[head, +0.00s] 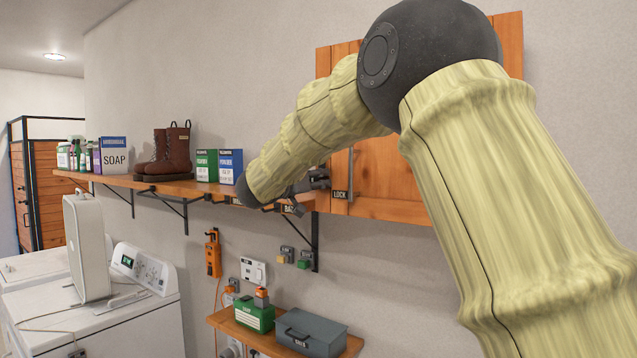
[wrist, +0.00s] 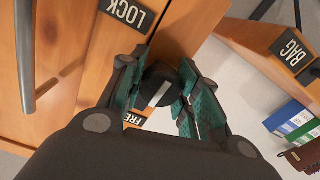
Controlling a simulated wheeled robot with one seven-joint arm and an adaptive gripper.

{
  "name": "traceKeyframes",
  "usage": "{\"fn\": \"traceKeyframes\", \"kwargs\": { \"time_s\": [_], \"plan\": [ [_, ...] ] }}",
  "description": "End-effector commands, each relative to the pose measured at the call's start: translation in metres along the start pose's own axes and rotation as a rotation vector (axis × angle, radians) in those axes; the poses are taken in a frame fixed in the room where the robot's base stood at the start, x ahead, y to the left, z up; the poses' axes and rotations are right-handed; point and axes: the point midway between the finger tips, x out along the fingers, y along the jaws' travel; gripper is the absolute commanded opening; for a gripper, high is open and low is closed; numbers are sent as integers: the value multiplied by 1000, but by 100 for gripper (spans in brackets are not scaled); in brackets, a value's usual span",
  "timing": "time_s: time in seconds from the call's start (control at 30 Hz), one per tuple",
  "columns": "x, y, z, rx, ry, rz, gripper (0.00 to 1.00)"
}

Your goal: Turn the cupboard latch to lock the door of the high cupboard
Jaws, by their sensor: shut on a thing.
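The high cupboard (head: 380,185) is orange wood, on the wall at the upper right of the head view, partly hidden by my arm. Its door (wrist: 70,50) looks closed in the wrist view. The latch (wrist: 158,88) is a round black knob with a white bar set diagonally. A LOCK label (wrist: 127,13) lies above it in the picture and a partly hidden FREE label (wrist: 134,118) below. My gripper (wrist: 162,76) has its green-padded fingers on either side of the knob, shut on it. In the head view my gripper (head: 312,183) largely hides the latch.
A long shelf (head: 215,189) with boots, soap and boxes runs left of the cupboard, close to my gripper. Below are a small shelf with a grey toolbox (head: 312,331) and a white washer (head: 135,320).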

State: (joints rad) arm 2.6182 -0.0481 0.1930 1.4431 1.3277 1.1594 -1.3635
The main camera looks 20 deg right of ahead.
Motion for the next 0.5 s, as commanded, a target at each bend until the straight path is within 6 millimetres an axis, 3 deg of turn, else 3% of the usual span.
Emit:
{"fn": "traceKeyframes", "kwargs": {
  "time_s": [0.5],
  "plan": [
    [-1, -2, 6, 387, -3, -1, 8]
  ]
}}
